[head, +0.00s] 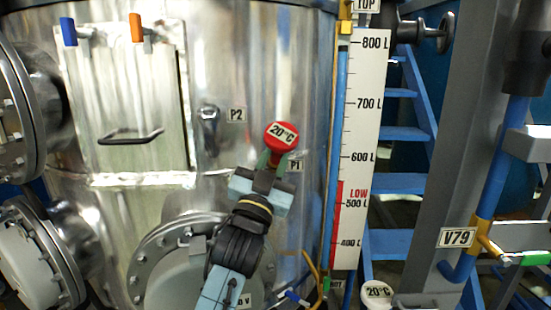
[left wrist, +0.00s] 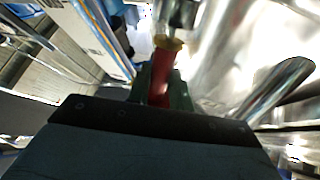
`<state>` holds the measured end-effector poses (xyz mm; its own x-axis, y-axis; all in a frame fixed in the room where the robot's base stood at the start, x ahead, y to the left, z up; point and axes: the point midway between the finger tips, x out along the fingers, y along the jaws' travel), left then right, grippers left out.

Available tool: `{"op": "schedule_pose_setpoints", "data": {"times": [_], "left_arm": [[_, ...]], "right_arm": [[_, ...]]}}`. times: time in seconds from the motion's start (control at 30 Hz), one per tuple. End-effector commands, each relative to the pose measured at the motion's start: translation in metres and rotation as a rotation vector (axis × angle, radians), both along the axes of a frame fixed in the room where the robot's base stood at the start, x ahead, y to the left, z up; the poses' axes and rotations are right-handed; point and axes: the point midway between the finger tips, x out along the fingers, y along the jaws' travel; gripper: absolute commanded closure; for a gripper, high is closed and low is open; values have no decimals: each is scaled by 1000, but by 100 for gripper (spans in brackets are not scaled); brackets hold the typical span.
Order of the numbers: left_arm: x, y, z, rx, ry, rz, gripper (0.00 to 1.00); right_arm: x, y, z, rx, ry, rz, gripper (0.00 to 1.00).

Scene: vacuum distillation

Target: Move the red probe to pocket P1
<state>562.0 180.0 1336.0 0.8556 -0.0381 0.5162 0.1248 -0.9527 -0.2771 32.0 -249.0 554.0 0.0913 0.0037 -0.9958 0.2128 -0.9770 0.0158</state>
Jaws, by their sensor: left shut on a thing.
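The red probe (head: 281,135) has a round red head marked 20°C. My left gripper (head: 270,160) is shut on it in front of the tank wall, just left of the P1 label (head: 295,165). In the left wrist view the red probe (left wrist: 161,84) stands between the dark fingertips (left wrist: 162,92), with a brass collar at its far end. A metal stub (left wrist: 180,12) lies right beyond the collar; I cannot tell whether the probe is in it. Pocket P1 is hidden behind the gripper and probe in the head view. Pocket P2 (head: 209,120) is an angled metal stub to the left.
The shiny tank (head: 265,60) fills the back, with a handled panel (head: 130,100) and bolted flanges. A level scale (head: 358,130) stands close right of the probe. A pale 20°C dial (head: 377,291) is at the lower right, near blue steps (head: 390,245) and the V79 sign (head: 457,237).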

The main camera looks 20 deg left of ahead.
Motion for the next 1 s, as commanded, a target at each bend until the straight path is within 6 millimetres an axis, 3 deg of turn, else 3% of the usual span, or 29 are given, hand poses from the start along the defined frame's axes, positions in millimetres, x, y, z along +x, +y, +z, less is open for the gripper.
{"op": "schedule_pose_setpoints", "data": {"times": [0.43, 0.47, 0.63, 1.0], "left_arm": [[6, 3, -9, 0, 0, 0, 100], [6, 3, -9, 0, 0, 0, 77], [6, 3, -9, 0, 0, 0, 55], [2, 4, -12, 0, 2, 1, 53]], "right_arm": [[0, 0, -8, 0, 0, 0, 35], [0, 0, -7, 0, 0, 0, 35], [0, 0, -7, 0, 0, 0, 35], [0, 0, -8, 0, 0, 0, 35]]}}
